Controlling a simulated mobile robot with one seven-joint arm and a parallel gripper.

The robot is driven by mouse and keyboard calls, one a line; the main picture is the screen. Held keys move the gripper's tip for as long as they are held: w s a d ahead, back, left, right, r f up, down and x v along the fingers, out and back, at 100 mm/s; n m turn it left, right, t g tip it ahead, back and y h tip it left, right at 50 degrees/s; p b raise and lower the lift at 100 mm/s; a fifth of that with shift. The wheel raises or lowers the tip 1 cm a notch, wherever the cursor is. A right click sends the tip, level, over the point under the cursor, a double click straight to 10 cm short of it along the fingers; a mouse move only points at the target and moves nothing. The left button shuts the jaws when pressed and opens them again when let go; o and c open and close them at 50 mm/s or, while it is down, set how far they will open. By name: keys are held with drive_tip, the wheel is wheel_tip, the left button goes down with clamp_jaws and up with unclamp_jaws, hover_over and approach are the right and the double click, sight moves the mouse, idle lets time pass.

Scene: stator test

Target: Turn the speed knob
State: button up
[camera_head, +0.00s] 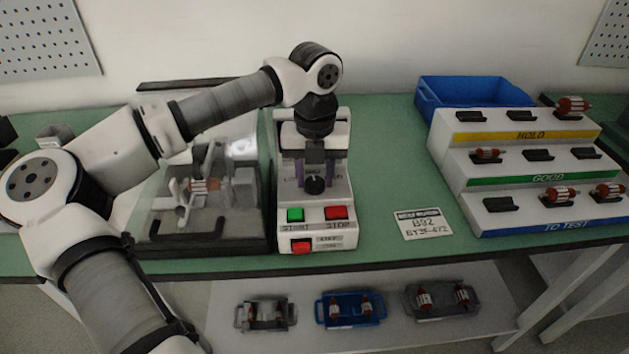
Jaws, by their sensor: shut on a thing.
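The speed knob (315,185) is a small black dial on the sloped face of a light grey control box (345,195). My gripper (315,180) comes down from above with its fingers at the knob, one on each side, and is shut on it. The fingers and the gripper body hide part of the knob and the markings around it. A green START button (295,215) and a red STOP button (336,213) sit below the knob, with another red button (300,246) on the front face.
A test fixture (210,190) with a clear cover stands left of the box. A label card (424,224) lies to the right. A stepped rack (480,190) holds several rotors, with a blue bin (430,100) behind it.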

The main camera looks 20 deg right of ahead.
sight(315, 180)
drive_tip(key=shift+m, duration=0.5)
drive_tip(key=shift+b, duration=0.3)
drive_tip(key=o, duration=1)
drive_tip(key=shift+c, duration=0.2)
drive_tip(key=shift+r, duration=0.1)
wheel_tip(315, 180, up, 14)
drive_tip(key=shift+b, duration=0.45)
